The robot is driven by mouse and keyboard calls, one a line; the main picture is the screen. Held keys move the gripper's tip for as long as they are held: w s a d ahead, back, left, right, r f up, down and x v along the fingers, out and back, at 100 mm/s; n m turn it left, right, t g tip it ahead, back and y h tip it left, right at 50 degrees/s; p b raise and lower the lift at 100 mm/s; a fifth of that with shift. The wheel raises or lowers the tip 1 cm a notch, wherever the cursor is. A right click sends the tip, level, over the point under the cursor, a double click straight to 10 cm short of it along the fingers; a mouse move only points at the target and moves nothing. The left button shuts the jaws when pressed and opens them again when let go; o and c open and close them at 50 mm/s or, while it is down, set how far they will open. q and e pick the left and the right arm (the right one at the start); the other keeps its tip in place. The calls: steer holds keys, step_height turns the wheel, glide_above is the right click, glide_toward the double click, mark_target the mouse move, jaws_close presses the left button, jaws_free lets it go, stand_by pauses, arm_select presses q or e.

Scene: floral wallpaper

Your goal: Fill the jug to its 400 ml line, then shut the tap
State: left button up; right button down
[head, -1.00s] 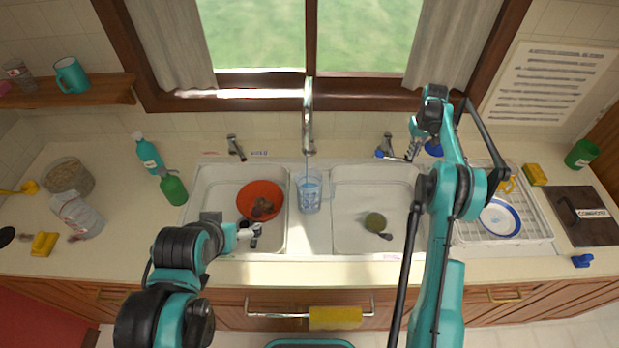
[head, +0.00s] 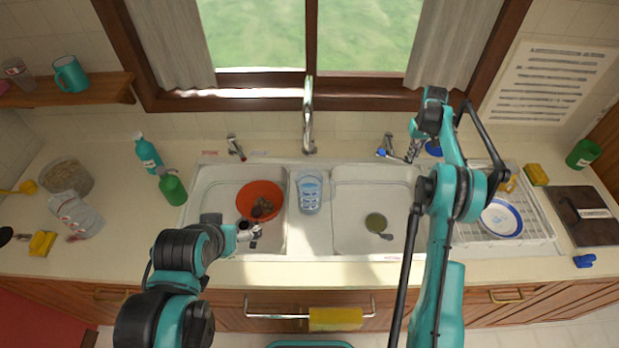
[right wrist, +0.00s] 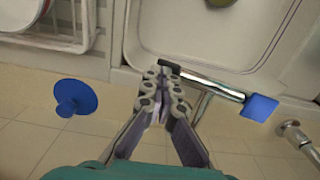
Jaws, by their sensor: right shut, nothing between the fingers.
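The clear jug (head: 309,194) stands upright on the strip between the two basins, below the tap's spout (head: 308,115). It holds bluish water; its marks are too small to read. No stream falls from the spout. The blue-marked tap lever (head: 384,152) is right of the spout and shows in the right wrist view (right wrist: 215,84) with a blue end. My right gripper (head: 412,152) is shut and empty beside this lever; its fingertips (right wrist: 163,78) are close to the lever's dark end, contact unclear. My left gripper (head: 252,238) hangs over the left basin's front, its fingers too small to judge.
A red-marked lever (head: 236,147) is left of the spout. An orange bowl (head: 260,199) sits in the left basin and a round greenish thing (head: 376,222) in the right. A dish rack (head: 540,225) stands at right. A blue disc with a knob (right wrist: 76,97) lies near my right gripper.

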steer(key=shift+d+f, duration=0.1)
steer(key=shift+d, duration=0.05)
steer(key=shift+d, duration=1.4)
steer(key=shift+r, duration=0.2)
step_height(320, 180, up, 7)
steer(key=p, duration=0.3)
